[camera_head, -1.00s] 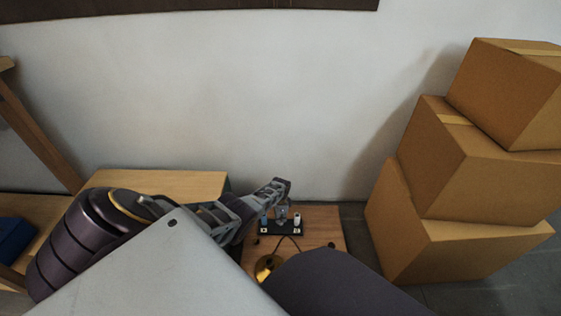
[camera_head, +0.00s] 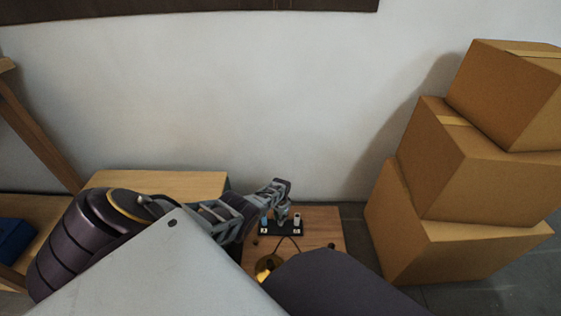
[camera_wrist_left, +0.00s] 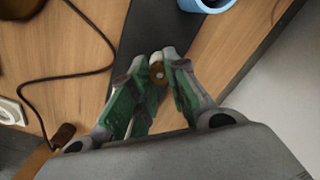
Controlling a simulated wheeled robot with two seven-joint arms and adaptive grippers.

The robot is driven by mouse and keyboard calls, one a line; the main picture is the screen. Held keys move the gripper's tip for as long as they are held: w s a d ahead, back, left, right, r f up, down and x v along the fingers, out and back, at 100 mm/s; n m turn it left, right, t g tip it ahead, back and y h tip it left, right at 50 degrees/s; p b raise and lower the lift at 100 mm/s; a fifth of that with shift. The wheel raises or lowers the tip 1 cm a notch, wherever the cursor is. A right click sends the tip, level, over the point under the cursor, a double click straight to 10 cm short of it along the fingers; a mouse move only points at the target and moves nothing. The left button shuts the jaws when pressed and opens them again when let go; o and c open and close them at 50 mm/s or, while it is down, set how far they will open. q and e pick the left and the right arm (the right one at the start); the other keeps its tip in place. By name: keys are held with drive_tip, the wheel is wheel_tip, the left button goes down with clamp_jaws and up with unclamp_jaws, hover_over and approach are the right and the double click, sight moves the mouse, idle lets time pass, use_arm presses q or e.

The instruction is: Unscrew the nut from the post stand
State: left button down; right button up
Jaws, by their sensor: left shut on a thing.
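In the left wrist view, my left gripper (camera_wrist_left: 157,72) is shut on a small brown, brass-like nut (camera_wrist_left: 154,83) with a pale round tip at its centre. The fingertips press on it from both sides. Below them lies the black base of the post stand (camera_wrist_left: 145,30). In the head view, my left gripper (camera_head: 283,213) reaches down over the black stand (camera_head: 281,230), between a blue and a white upright piece. The nut is too small to make out there. My right gripper is not in view.
The stand rests on a wooden table (camera_head: 325,228). A brass lamp part (camera_head: 266,266) with a dark cord is in front, partly hidden. A blue cup-like piece (camera_wrist_left: 207,4) stands close to the gripper. Stacked cardboard boxes (camera_head: 455,165) are at the right, a wall behind.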

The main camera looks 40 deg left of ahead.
use_arm(q)
drive_tip(key=shift+w+r+n, duration=0.1)
drive_tip(key=shift+w+n, duration=0.05)
drive_tip(key=shift+n, duration=0.15)
drive_tip(key=shift+n, duration=3.7)
drive_tip(key=shift+n, duration=0.3)
drive_tip(key=shift+a+r+n+p, duration=0.1)
drive_tip(key=shift+n+p, duration=0.25)
drive_tip(key=shift+n, duration=2.55)
drive_tip(key=shift+r, duration=0.15)
drive_tip(key=shift+r+p, duration=0.7)
drive_tip(key=shift+p, duration=0.3)
